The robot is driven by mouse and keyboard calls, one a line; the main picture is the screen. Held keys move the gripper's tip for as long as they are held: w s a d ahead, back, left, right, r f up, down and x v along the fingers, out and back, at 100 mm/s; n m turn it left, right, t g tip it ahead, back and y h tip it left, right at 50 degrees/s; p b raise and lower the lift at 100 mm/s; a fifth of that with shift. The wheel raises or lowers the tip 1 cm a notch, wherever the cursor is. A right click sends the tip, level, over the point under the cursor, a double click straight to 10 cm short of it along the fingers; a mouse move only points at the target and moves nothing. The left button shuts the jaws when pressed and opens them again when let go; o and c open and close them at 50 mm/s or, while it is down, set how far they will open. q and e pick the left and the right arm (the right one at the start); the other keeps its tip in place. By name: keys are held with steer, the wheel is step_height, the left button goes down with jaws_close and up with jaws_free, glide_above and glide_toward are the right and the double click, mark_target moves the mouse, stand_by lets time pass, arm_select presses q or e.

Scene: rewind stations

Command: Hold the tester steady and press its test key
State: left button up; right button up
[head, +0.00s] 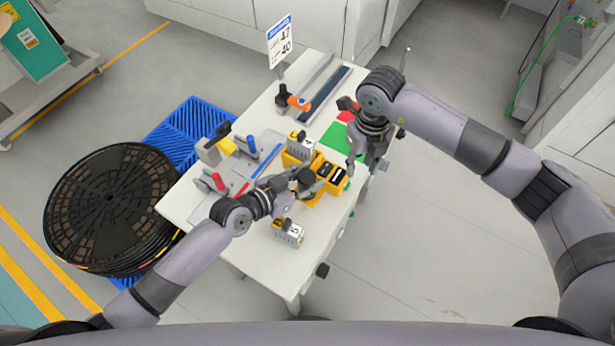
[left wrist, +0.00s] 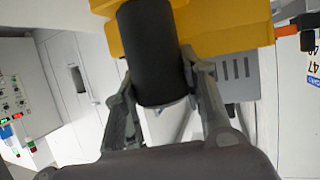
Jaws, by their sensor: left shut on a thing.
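A yellow body with a thick black cylindrical grip (left wrist: 152,50) fills the top of the left wrist view; I take it to be the tester (left wrist: 225,22). My left gripper (left wrist: 165,105) is shut on the black grip, one finger on each side. In the head view my left gripper (head: 296,187) is over the table's near right part, beside yellow blocks with black tops (head: 325,180), and hides much of what it holds. My right gripper (head: 366,162) points down at the table's right edge, fingers apart and empty, to the right of the yellow blocks. I cannot make out the test key.
Black reels (head: 110,205) and a blue pallet (head: 190,122) stand left. Floor at right is clear.

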jaws_close()
stand_by(0.5)
stand_by(1.3)
